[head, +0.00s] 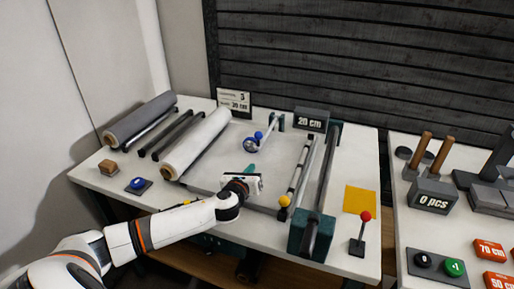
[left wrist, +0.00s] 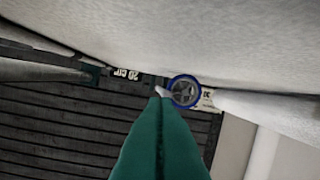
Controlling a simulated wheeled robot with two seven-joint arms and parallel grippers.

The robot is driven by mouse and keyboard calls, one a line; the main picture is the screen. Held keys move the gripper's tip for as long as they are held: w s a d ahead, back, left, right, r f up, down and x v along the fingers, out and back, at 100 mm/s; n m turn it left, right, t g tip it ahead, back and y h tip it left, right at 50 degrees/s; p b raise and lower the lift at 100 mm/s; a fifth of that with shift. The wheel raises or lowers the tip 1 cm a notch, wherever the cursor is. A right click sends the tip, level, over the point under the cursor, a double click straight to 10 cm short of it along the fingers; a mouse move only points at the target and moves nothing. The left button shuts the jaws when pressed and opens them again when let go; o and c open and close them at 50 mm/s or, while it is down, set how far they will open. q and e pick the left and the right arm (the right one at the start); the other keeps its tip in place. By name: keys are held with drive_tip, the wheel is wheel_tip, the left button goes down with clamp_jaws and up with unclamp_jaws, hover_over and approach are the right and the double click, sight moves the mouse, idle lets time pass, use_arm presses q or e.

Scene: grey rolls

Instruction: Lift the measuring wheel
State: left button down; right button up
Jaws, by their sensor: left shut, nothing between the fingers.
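The measuring wheel (head: 250,145) has a blue rim and a blue knob on its arm. It stands at the back of the machine bed, beside the white roll. In the left wrist view the wheel (left wrist: 184,91) appears just beyond the fingertips, slightly to their right. My left gripper (head: 250,168) is in front of the wheel, over the bed, with its green fingers pointing toward it. The fingers (left wrist: 160,100) are shut and empty, apart from the wheel. My right gripper is not in view.
A grey roll (head: 140,117) and a white roll (head: 197,145) lie on the left. A yellow-knobbed bar (head: 291,188) and dark post (head: 312,236) stand on the right. A "20 cm" display (head: 311,120) is behind. A red-knobbed lever (head: 361,235) stands near the right edge.

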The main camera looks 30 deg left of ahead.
use_arm(q)
drive_tip(key=x, duration=0.7)
drive_tip(key=w+r, duration=0.1)
drive_tip(key=a+r+p, duration=0.1)
drive_tip(key=shift+w+r, duration=0.35)
drive_tip(key=shift+w, duration=0.05)
drive_tip(key=shift+a+r, duration=0.15)
drive_tip(key=shift+r, duration=0.2)
drive_tip(key=shift+w, duration=0.15)
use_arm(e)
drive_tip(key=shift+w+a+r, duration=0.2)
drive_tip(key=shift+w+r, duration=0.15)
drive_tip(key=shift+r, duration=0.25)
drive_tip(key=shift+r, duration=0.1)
